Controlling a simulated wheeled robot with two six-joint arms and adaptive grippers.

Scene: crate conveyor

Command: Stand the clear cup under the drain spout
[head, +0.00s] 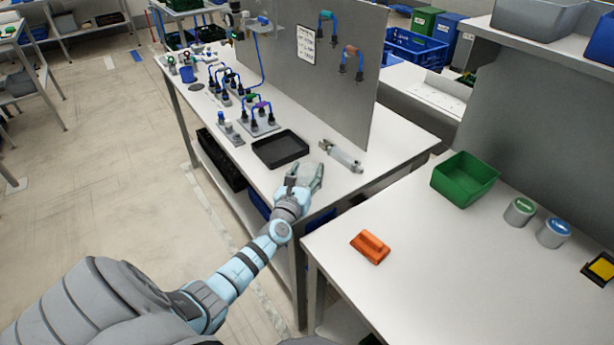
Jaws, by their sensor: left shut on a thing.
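My left gripper (309,174) is above the near end of the grey-white bench, just right of the black tray. It is shut on a pale, see-through thing that looks like the clear cup (317,177); the fingers hide part of it. A fitting with a blue hose (237,9) is mounted on the upright panel at the bench's far end. I cannot tell for sure which part is the drain spout. My left gripper is well apart from that fitting. My right gripper is not in view.
An empty black tray (280,149) and a grey elongated fitting (341,156) lie near my gripper. Several blue-hose fittings (259,117) stand farther along the bench. The grey panel (325,75) rises behind. The right table holds a green bin (465,179) and an orange block (370,246).

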